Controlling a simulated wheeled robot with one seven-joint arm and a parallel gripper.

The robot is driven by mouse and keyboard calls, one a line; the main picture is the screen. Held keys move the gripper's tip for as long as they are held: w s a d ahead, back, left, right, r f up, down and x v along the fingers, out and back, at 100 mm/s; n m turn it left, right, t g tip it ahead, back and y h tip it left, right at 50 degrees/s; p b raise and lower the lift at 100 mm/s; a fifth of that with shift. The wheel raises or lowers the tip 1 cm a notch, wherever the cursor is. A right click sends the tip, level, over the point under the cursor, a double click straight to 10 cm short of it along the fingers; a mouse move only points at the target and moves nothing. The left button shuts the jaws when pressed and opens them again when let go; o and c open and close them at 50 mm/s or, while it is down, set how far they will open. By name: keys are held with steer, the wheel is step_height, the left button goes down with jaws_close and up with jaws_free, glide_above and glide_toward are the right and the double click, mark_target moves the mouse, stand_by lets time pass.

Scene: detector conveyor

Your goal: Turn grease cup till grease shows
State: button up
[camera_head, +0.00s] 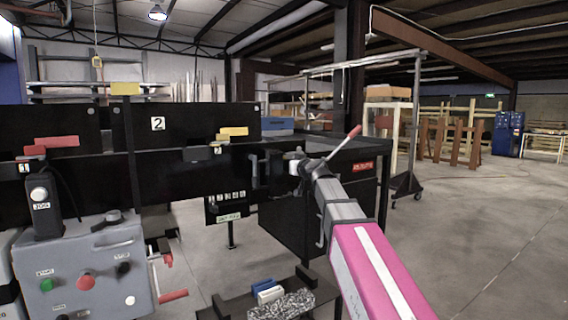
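My gripper (306,170) is at the end of my pink and grey arm, which reaches in from the lower right to the black conveyor frame (230,160). A small pale, rounded part (294,158) shows right at the gripper's tip; it may be the grease cup, but it is too small to be sure. I cannot tell whether the fingers touch it or are closed. No grease can be made out. A lever with a red grip (354,132) slants up to the right just beside my gripper.
A grey control box (85,270) with green and red buttons stands at the lower left, with red-handled levers (172,296) on its side. A low dark tray (240,303) holds blue and white blocks and a crumpled silvery thing. Open concrete floor lies at right.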

steer(key=x, duration=0.5)
steer(key=c, duration=0.9)
steer(key=shift+m, duration=1.5)
steer(key=shift+s, duration=0.1)
